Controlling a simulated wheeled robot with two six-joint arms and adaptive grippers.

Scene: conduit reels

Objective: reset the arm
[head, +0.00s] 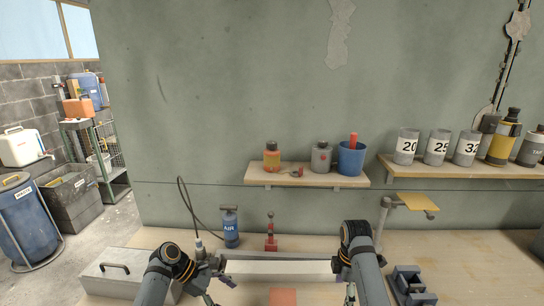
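My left arm comes in from the bottom left, with a black and yellow-banded joint. Its gripper (219,290) is low over the bench, left of the long pale bar, with its fingers apart and nothing seen between them. My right arm comes in from the bottom right. Only a dark part of its gripper (351,294) shows at the bottom edge, so its fingers cannot be made out.
The workbench (150,237) holds a grey case (115,270), a blue air canister (230,227), a red tool (271,235), a pale bar (280,268), an orange square (283,296) and a dark fixture (410,285).

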